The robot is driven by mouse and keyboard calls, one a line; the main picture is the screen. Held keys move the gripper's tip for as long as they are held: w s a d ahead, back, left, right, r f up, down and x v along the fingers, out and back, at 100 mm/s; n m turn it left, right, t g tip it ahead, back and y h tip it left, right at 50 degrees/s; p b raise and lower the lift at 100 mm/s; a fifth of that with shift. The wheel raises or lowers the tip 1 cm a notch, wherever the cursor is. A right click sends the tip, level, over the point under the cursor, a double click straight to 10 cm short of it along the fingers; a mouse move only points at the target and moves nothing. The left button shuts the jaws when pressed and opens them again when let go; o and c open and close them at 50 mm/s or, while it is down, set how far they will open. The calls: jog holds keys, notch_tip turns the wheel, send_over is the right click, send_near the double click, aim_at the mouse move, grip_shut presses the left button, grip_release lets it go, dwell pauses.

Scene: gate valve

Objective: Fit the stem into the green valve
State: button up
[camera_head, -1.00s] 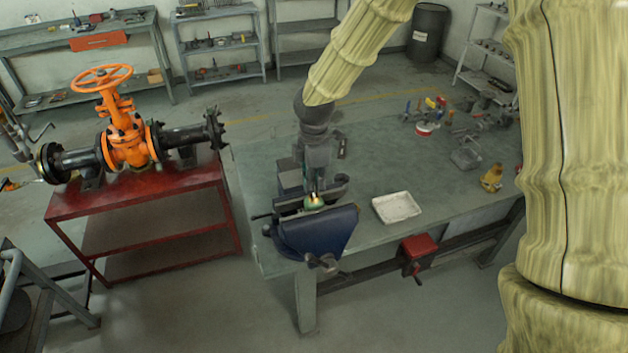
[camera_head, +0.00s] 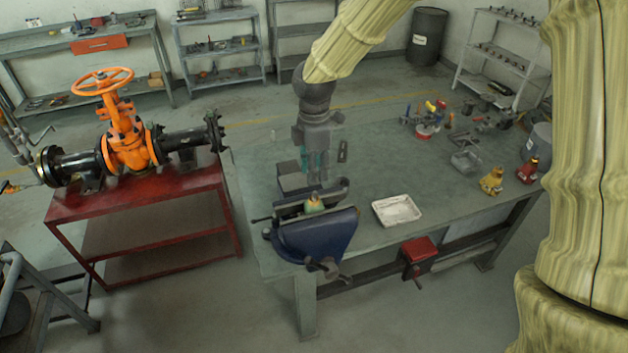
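The green valve (camera_head: 314,207) sits upright between the jaws of the blue vise (camera_head: 318,240), with only its top part showing. A small brass-coloured piece stands at the top of the valve; I cannot tell at this size whether it is the stem or how deep it sits. My gripper (camera_head: 318,178) hangs pointing down above and just behind the vise, apart from the valve. Its teal finger pads show and look spread, with nothing visible between them.
A white tray (camera_head: 397,211) lies right of the vise on the workbench (camera_head: 262,180). Yellow (camera_head: 491,181) and red (camera_head: 528,171) objects stand at its right end, with tools behind. An orange gate valve (camera_head: 125,140) stands on a red table to the left.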

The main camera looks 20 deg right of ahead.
notch_tip(320, 180, up, 6)
jog(key=shift+r, duration=0.15)
dwell(0.5)
